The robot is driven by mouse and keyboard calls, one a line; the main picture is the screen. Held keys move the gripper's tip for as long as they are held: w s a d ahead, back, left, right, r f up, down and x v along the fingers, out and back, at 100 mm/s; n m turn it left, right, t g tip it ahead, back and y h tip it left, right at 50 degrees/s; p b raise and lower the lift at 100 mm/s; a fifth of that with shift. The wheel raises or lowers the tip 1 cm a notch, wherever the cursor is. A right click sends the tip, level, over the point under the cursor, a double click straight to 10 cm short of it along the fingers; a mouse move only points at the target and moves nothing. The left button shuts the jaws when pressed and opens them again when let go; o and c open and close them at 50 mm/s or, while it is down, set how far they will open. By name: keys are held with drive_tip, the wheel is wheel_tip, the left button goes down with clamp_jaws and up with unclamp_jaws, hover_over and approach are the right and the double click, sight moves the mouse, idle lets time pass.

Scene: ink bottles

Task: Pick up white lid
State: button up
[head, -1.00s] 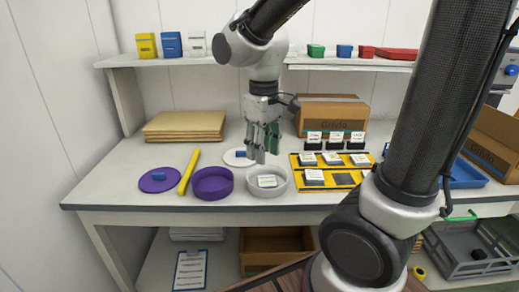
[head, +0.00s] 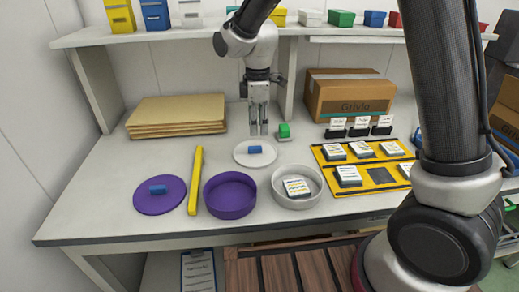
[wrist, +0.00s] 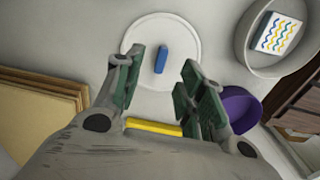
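The white lid (head: 242,155) is a flat round disc with a small blue handle (head: 255,149), lying on the table behind the purple and white round containers. In the wrist view the lid (wrist: 184,38) lies beyond my fingertips, with its blue handle (wrist: 161,60) between their directions. My gripper (head: 259,131) points down above the back of the lid. It also shows in the wrist view (wrist: 165,72), where its green-padded fingers are spread apart with nothing between them. I cannot tell the exact height above the lid.
A purple container (head: 230,205), a white container (head: 310,198) with cards inside, a yellow bar (head: 195,180) and a purple lid (head: 150,203) stand in front. A green block (head: 284,131) is close right of my gripper. A cardboard box (head: 348,97) stands behind.

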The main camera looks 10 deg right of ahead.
sight(258, 147)
drive_tip(key=f, duration=0.7)
drive_tip(key=shift+s+a+f, duration=0.1)
drive_tip(key=shift+s+f, duration=0.1)
drive_tip(key=shift+f, duration=0.2)
drive_tip(key=shift+c, duration=0.3)
drive_tip(key=c, duration=0.7)
